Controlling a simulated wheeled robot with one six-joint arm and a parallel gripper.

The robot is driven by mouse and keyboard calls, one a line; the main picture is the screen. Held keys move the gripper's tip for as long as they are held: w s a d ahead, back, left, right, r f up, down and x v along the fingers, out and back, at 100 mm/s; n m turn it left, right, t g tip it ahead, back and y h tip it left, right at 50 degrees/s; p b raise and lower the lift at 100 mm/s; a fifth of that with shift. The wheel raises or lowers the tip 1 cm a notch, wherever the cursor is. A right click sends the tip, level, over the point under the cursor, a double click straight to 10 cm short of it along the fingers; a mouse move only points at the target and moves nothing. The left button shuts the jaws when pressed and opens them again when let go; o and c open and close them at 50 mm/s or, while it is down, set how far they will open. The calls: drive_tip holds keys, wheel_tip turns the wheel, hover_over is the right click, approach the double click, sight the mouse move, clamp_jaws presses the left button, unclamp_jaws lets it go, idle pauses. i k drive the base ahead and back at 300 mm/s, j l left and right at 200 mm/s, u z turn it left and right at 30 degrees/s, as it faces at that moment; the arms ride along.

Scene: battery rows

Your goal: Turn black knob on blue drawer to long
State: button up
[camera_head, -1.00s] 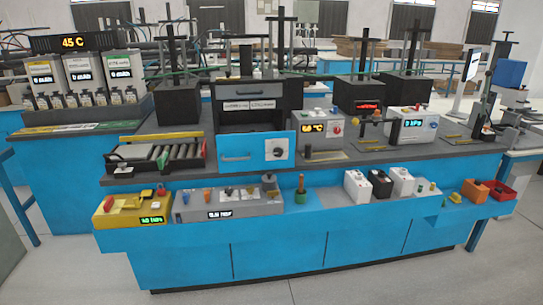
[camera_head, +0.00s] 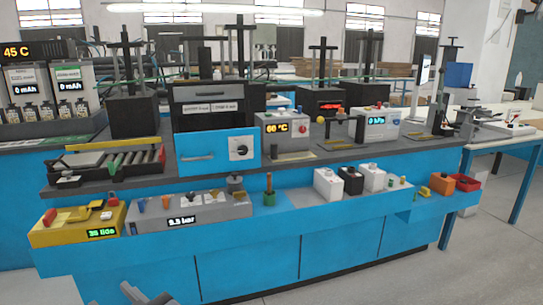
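The blue drawer front (camera_head: 204,158) sits in the dark grey cabinet on the bench, left of the picture's middle. My gripper (camera_head: 146,296) shows only as grey parts at the bottom edge, left of centre. It is well below and apart from the knob, and most of it is out of frame.
A lower blue ledge juts out before the drawer. A 60 °C unit (camera_head: 283,136) stands right of the drawer. The floor at right is clear.

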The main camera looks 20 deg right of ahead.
sight(242, 150)
drive_tip(key=i+z, duration=0.15)
drive_tip(key=z, duration=0.25)
drive_tip(key=i+z, duration=0.15)
drive_tip(key=z, duration=0.25)
drive_tip(key=i+z, duration=0.2)
drive_tip(key=z, duration=0.25)
drive_tip(key=i+j, duration=0.25)
drive_tip(key=i, duration=0.15)
drive_tip(key=i+j, duration=0.3)
drive_tip(key=i, duration=0.15)
